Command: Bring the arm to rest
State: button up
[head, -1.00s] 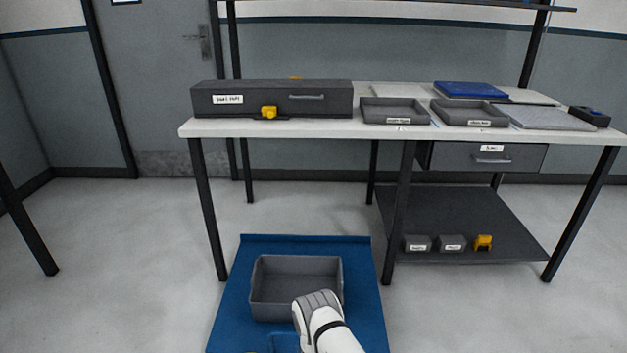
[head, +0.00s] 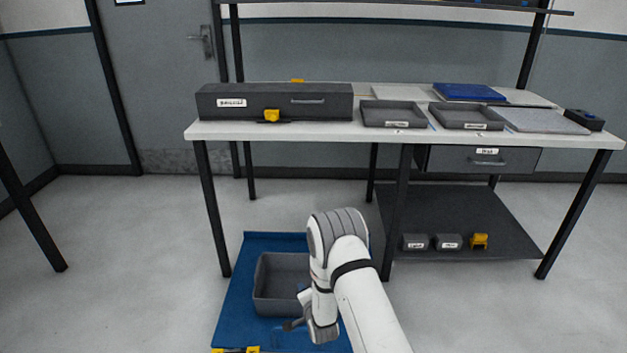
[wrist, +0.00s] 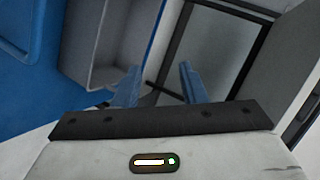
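My gripper (head: 292,324) hangs at the end of my folded white arm, low in the head view, beside the front of a grey bin. In the wrist view its two blue fingers (wrist: 158,86) stand apart with nothing held between them. In the head view my arm rises to a bend over the bin's right side, and my wrist points down and left. The fingers are small and partly hidden there.
The open grey bin (head: 280,285) sits on a blue surface (head: 236,300); my arm covers its right part. Beyond it stands a workbench (head: 300,132) with a long dark case (head: 225,110), shallow trays (head: 394,117) and a lower shelf (head: 440,210). Floor left is clear.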

jog(key=s+d+r+n+g+h+p, duration=0.1)
jog(key=s+d+r+n+p, duration=0.15)
jog(key=r, duration=0.85)
jog(key=s+d+r+n+g+h+p, duration=0.1)
jog(key=d+r+g+p, duration=0.2)
jog(key=r, duration=0.9)
jog(key=s+d+r+n+p, duration=0.2)
jog(key=d+r, duration=0.2)
jog(key=r, duration=0.7)
jog(key=s+d+r+n+g+p, duration=0.2)
jog(key=s+d+r+g+p, duration=0.1)
jog(key=s+r, duration=0.8)
jog(key=s+d+r+n+g+h+p, duration=0.1)
jog(key=s+d+r+p, duration=0.4)
jog(key=s+r, duration=0.6)
jog(key=s+n+g, duration=0.1)
jog(key=s+n, duration=0.1)
jog(key=s, duration=0.6)
jog(key=shift+s+r+n+g+h+p, duration=0.15)
jog(key=shift+s+n+g+h+p, duration=0.15)
jog(key=shift+n+g, duration=0.1)
